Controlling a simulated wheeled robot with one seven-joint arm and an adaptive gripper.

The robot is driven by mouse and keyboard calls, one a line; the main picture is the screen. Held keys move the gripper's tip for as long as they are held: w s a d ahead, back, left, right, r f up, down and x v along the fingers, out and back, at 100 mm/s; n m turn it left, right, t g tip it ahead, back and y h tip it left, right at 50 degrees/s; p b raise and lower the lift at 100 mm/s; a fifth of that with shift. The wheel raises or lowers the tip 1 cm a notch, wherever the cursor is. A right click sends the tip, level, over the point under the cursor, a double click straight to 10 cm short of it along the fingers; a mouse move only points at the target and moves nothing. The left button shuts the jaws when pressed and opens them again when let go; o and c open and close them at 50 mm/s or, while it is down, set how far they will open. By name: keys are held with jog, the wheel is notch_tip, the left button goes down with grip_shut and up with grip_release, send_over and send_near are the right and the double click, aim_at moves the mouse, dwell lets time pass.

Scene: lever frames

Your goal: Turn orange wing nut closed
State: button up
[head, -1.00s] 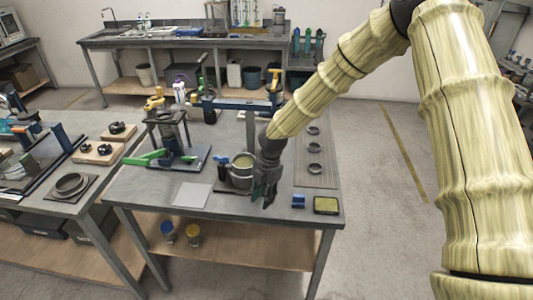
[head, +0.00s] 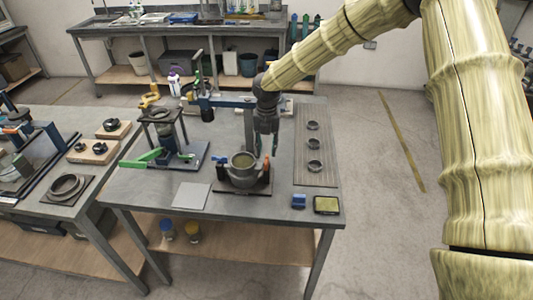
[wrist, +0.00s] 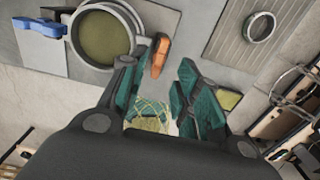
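The orange wing nut (wrist: 160,55) shows in the wrist view as a narrow upright orange piece just right of a round grey pot (wrist: 105,35) with olive contents. In the head view I cannot make out the wing nut; the pot (head: 243,172) stands in a dark holder near the table's front. My gripper (head: 268,150) points down close behind and right of the pot. In the wrist view its teal fingers (wrist: 160,78) are spread, with the wing nut just beyond the gap, closer to the left finger. Nothing is held.
A blue handle (wrist: 40,27) sits left of the pot. A board with several metal rings (head: 314,147) lies to the right. A blue block (head: 298,201) and yellow-topped tray (head: 326,205) are at the front right. A stand with a green lever (head: 140,160) is to the left.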

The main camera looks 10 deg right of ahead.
aim_at(266, 160)
jog(key=shift+f+p, duration=0.75)
jog(key=shift+f, duration=1.6)
grip_shut()
